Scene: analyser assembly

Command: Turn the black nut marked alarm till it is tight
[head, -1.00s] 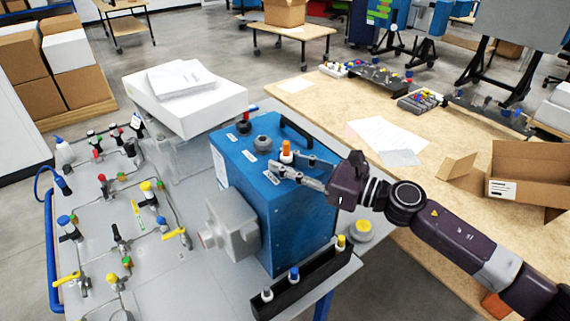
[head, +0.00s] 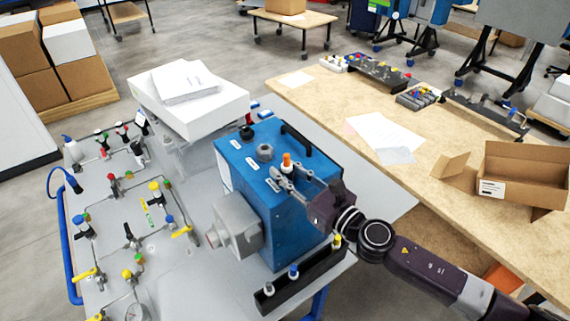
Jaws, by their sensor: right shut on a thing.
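The blue analyser box (head: 292,225) stands on the grey bench, with three fittings along its top. A white post with an orange cap (head: 286,158) rises from the right end of the top. My right gripper (head: 281,174) reaches in from the right, with its fingers closed low around the foot of this post. The black nut there is mostly hidden by the fingers. White labels lie beside the fittings, too small to read; one (head: 273,185) is next to the fingertips. My left gripper is not in view.
A grey hex nut (head: 265,152) and a dark fitting (head: 246,132) stand farther back on the box, near its black handle (head: 297,140). A black rack (head: 300,280) with capped posts is in front. A valve panel lies left, a wooden table (head: 345,105) right.

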